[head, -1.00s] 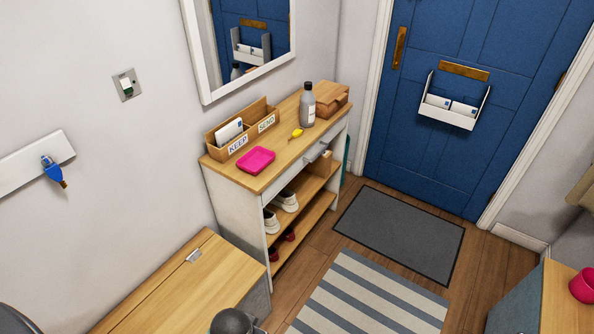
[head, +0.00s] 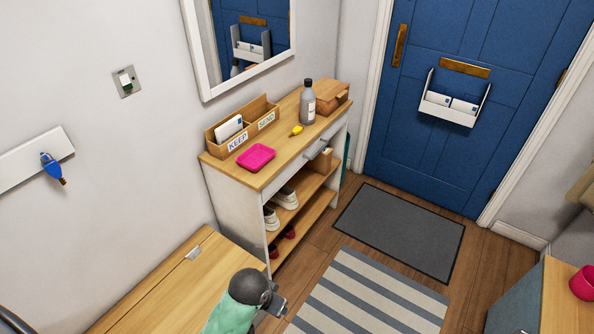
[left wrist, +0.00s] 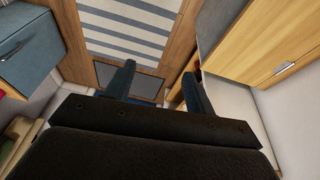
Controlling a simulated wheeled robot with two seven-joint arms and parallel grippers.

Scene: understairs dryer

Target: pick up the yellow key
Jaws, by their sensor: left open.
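A small yellow key (head: 296,130) lies on the wooden top of the white shelf unit (head: 233,196), between the pink tray and the grey bottle. My left gripper (head: 279,305) is low in the head view, beside the bench's front corner. It is well apart from the key, nearer to me. In the left wrist view its two dark fingers (left wrist: 159,78) stand apart with nothing between them. The key cannot be made out in the left wrist view. My right gripper is not in view.
A pink tray (head: 257,157), a wooden KEEP/SEND letter holder (head: 219,146), a grey bottle (head: 308,103) and a wooden box (head: 331,96) surround the key. A wooden bench (head: 165,285) stands in front of the unit. The striped rug (head: 365,295) and dark mat (head: 400,230) are clear.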

